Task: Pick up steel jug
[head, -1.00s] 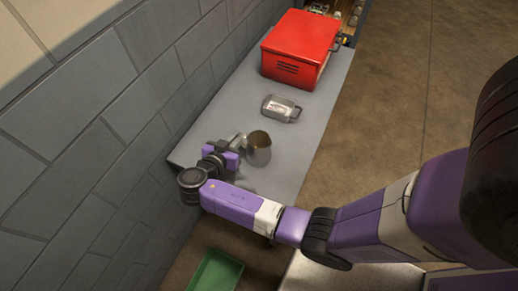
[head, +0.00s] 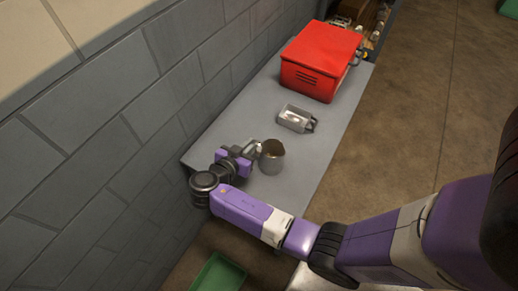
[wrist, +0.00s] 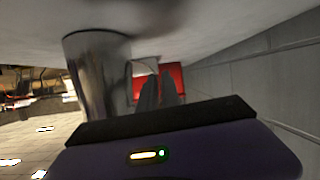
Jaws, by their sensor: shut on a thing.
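The steel jug (head: 271,160) is a shiny, open-topped metal jug near the near end of the grey table (head: 230,130). It looks upright, and its mouth faces up in the head view. My gripper (head: 253,150) is at its left side, shut on the jug's handle side. The handle is mostly hidden by the fingers. In the wrist view the jug (wrist: 92,70) is close on the left, beside the dark fingers (wrist: 155,92). I cannot tell whether its base touches the table.
A small metal container with a handle (head: 296,118) lies further along the table. A red box (head: 321,62) stands behind it. A grey block wall (head: 110,150) runs close along the left. A green bin (head: 219,274) is below the table's near end. Open floor lies to the right.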

